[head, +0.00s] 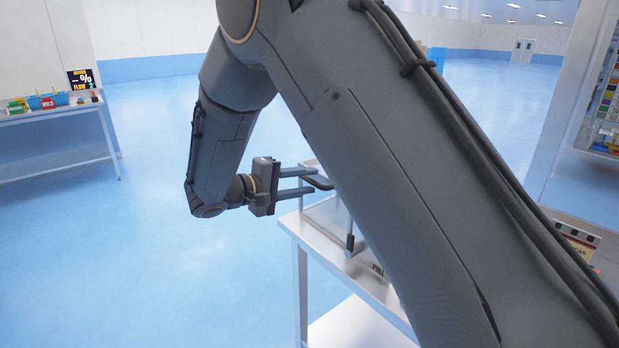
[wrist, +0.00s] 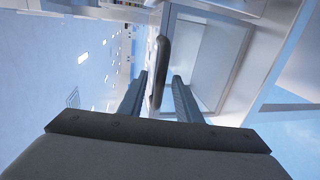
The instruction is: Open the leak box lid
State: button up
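The leak box (head: 325,214) stands on the white table and is mostly hidden behind my arm in the head view. Its dark lid handle (head: 321,183) sticks out toward my gripper; the wrist view also shows this handle (wrist: 161,62). In the wrist view the box shows pale panels (wrist: 208,55). My gripper (head: 311,181) is level with the handle. Its two fingers are apart, and in the wrist view (wrist: 159,78) the handle lies between their tips, with gaps visible. The lid's edges are not clear, so I cannot tell its angle.
The white table (head: 290,222) has its near edge below my gripper. Another table (head: 60,163) with small goods stands far left. Shelves (head: 608,95) are at the right. The blue floor at left is clear.

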jog(key=shift+x, duration=0.85)
grip_shut()
